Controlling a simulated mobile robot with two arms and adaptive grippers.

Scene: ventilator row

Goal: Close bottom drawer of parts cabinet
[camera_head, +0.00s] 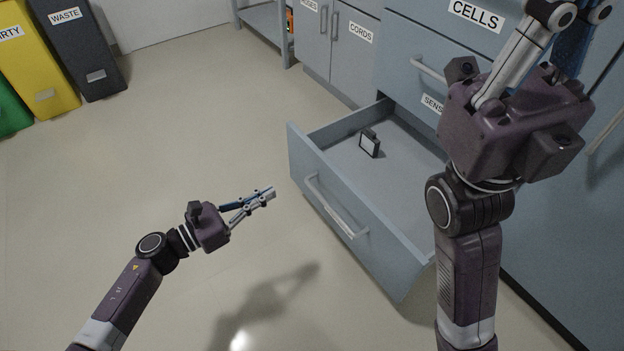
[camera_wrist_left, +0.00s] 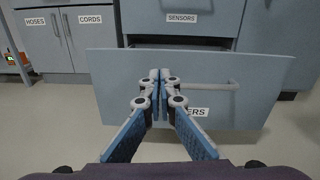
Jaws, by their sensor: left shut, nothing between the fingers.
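The bottom drawer (camera_head: 345,235) of the blue-grey parts cabinet (camera_head: 405,40) stands pulled far out, its front facing my left gripper. Its bar handle (camera_head: 337,208) shows on the front, and in the left wrist view the drawer front (camera_wrist_left: 255,85) fills the middle, with a label partly hidden that ends in "ERS". My left gripper (camera_head: 272,191) is shut and empty, pointing at the drawer front just short of it, near the handle's left end. My right gripper (camera_head: 580,12) is raised over the cabinet's right side, its fingertips at the top edge of the picture.
A small dark-framed block (camera_head: 369,143) stands inside the drawer. A SENSORS drawer (camera_wrist_left: 181,22) sits above it. HOSES and CORDS cupboards (camera_head: 340,45) stand beside it. Yellow (camera_head: 40,65) and dark WASTE (camera_head: 80,50) bins are at the far left. The floor left of the drawer is clear.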

